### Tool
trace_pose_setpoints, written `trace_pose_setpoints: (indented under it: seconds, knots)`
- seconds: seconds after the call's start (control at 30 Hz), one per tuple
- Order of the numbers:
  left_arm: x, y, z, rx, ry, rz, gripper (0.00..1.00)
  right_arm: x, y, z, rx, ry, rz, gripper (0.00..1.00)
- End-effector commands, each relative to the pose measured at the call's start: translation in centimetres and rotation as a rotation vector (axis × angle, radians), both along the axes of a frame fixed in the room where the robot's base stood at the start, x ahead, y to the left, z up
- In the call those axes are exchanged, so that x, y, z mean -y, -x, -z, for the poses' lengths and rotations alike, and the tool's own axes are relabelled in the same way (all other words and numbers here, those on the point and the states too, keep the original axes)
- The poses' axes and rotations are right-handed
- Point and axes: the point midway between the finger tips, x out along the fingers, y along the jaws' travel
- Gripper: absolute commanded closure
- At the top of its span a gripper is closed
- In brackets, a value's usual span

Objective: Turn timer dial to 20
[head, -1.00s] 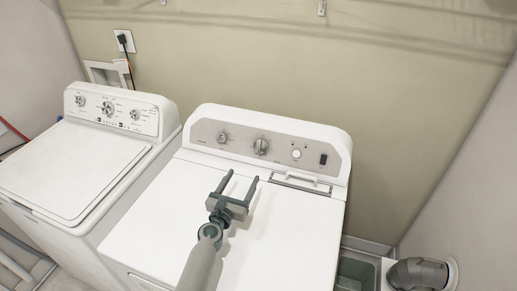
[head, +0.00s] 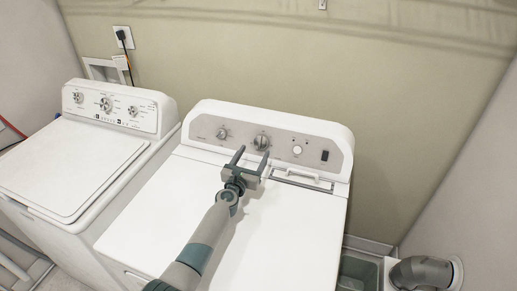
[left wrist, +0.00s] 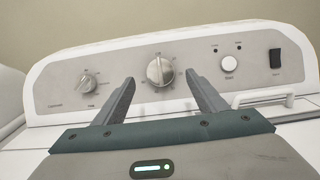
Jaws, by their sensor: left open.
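The dryer (head: 150,215) has a grey control panel with a large middle dial (head: 262,142), a smaller left dial (head: 222,134) and a round white button (head: 297,150). The middle dial (left wrist: 160,70) also shows in the left wrist view, with markings around it too small to read; its pointer ridge stands near upright. My left gripper (head: 253,157) is open and empty, in front of and just below the middle dial. In the left wrist view its fingers (left wrist: 160,88) sit either side of the dial, apart from it. My right gripper is not in view.
A white washer (head: 70,165) with its own dials stands to the left. A dark switch (left wrist: 275,58) is at the panel's right end. A lint-door handle (head: 303,173) lies on the top below the panel. A grey basin (head: 360,270) is at lower right.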

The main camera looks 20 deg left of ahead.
Motion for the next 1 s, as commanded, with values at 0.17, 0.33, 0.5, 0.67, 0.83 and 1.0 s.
trace_pose_setpoints:
  seconds: [0.17, 0.33, 0.5, 0.67, 0.83, 1.0]
  knots:
    - [0.0, -2.8, 0.3, 0.001, -0.002, -0.001, 0.34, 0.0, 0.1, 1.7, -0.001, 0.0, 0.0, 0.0]
    - [0.1, -4.7, 0.3, 0.0, -0.002, 0.0, 0.34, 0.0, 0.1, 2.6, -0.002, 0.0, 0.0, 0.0]
    - [0.2, -5.7, 0.1, 0.0, -0.001, 0.0, 0.34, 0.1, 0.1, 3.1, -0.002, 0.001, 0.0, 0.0]
    - [0.2, -5.9, 0.0, 0.0, -0.001, 0.0, 0.34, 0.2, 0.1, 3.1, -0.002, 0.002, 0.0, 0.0]
    - [0.2, -5.9, 0.0, 0.0, -0.001, 0.0, 0.34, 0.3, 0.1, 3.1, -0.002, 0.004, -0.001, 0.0]
    - [0.2, -5.9, 0.0, 0.0, -0.001, 0.0, 0.66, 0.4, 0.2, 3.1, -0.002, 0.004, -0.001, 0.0]
